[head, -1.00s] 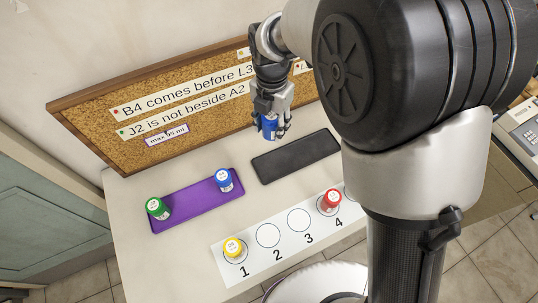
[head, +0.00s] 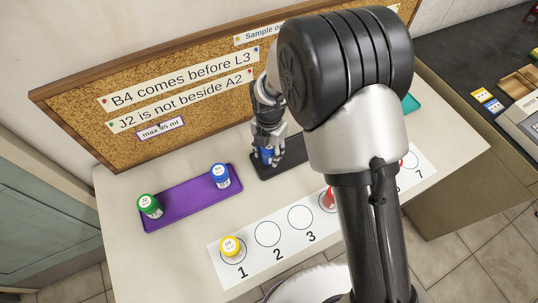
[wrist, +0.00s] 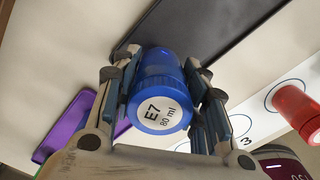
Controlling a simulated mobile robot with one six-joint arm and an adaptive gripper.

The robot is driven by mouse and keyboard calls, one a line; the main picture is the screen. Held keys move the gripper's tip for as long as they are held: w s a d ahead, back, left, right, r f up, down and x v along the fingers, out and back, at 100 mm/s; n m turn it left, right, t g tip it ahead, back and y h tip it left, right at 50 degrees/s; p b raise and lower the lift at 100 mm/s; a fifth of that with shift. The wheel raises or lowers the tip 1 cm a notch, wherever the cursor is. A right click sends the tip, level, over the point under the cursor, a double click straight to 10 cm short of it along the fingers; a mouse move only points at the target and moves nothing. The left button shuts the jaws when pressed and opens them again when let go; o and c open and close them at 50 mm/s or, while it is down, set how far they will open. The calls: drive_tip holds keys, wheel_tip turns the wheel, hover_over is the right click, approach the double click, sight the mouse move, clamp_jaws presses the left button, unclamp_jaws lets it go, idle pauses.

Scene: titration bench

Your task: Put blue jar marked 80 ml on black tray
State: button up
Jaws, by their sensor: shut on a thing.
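My gripper (head: 267,150) is shut on a blue jar (head: 267,156). In the wrist view the jar (wrist: 163,90) shows a white lid label reading E7, 80 ml, between the two fingers (wrist: 162,82). The black tray (head: 292,160) lies on the bench, partly hidden behind my arm in the head view. The jar appears over or right at the tray's left end; whether it touches the tray I cannot tell. In the wrist view the tray (wrist: 225,30) extends behind the jar to the upper right.
A purple tray (head: 187,203) to the left holds a green jar (head: 150,206) and another blue jar (head: 220,176). A numbered strip (head: 255,262) in front carries a yellow jar (head: 231,246) and a red jar (head: 328,199). A corkboard (head: 80,115) stands behind.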

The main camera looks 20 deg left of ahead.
drive_tip(key=shift+f, duration=0.95)
drive_tip(key=shift+f, duration=0.1)
drive_tip(key=shift+f, duration=0.15)
drive_tip(key=o, duration=1.1)
wheel_tip(320, 180, up, 12)
drive_tip(key=p, duration=0.3)
drive_tip(key=shift+r, duration=0.25)
